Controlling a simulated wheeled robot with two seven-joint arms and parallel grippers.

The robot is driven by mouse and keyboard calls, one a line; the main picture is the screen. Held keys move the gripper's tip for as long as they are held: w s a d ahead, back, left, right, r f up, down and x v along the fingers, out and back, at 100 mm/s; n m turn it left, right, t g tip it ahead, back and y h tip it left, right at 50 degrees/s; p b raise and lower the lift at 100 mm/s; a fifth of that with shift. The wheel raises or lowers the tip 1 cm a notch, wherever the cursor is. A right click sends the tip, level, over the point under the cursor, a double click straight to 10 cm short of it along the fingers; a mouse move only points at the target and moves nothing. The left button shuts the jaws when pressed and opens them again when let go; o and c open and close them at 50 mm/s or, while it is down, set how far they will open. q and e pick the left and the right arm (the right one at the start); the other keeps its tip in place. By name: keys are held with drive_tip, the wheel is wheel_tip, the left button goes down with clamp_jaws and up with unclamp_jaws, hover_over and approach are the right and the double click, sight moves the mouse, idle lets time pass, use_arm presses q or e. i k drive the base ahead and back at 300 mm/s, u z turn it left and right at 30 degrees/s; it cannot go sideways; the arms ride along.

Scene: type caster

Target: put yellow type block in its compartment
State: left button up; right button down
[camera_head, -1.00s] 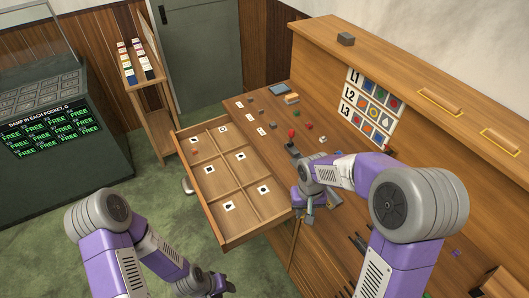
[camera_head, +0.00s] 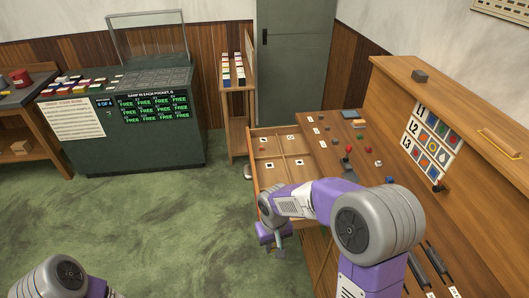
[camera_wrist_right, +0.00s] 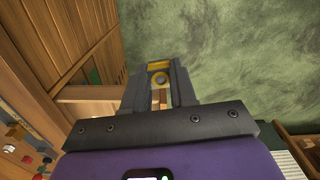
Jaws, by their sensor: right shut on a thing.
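My right gripper (camera_head: 277,248) hangs at the near end of the open drawer (camera_head: 252,160), with the floor behind it in the head view. The right wrist view shows its two dark fingers (camera_wrist_right: 160,70) shut on a small yellow block (camera_wrist_right: 158,66) with a round grey mark, apparently the yellow type block. The block cannot be made out in the head view. The drawer is divided into compartments with small white marked cards; my right forearm hides its near part. A reddish piece sits in a far left compartment. My left gripper is out of view.
The wooden bench top (camera_head: 340,128) right of the drawer holds several small coloured blocks and a red-knobbed lever (camera_head: 348,152). A symbol chart (camera_head: 432,138) is on the raised back. A green-grey cabinet (camera_head: 140,125) stands left, with open floor before it.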

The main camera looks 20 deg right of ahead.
sight(290, 147)
drive_tip(key=u, duration=0.4)
drive_tip(key=i, duration=2.7)
drive_tip(key=z, duration=1.7)
drive_tip(key=i, duration=0.55)
drive_tip(key=z, duration=0.4)
